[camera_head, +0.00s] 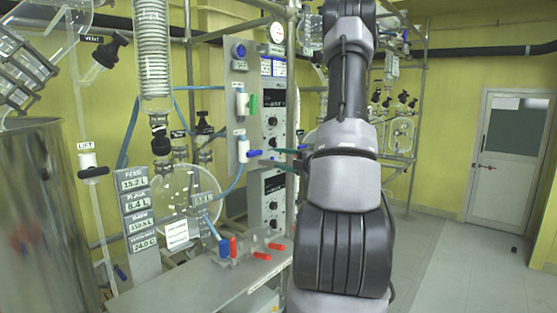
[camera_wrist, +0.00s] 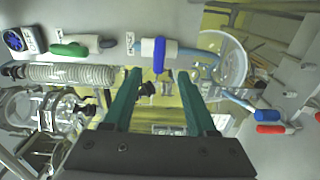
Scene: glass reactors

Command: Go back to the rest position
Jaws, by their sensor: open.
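My gripper (camera_wrist: 158,76) shows in the wrist view as two long green fingers, spread apart with nothing held. A valve with a blue handle (camera_wrist: 159,57) on the grey panel (camera_wrist: 105,15) lies just beyond the fingertips, its handle in line with the gap. In the head view my gripper's green tips (camera_head: 276,157) reach out from behind my arm toward the panel (camera_head: 238,110). They are to the right of the blue handle (camera_head: 254,153) and look apart from it. The rest of my gripper is hidden there by my arm.
A green-handled valve (camera_head: 252,104) sits above the blue one. A steel bench (camera_head: 190,288) with red and blue handled valves (camera_head: 224,247) is at lower left, beside glassware and a metal vessel (camera_head: 45,215). Open floor (camera_head: 450,255) and a door (camera_head: 510,155) lie to the right.

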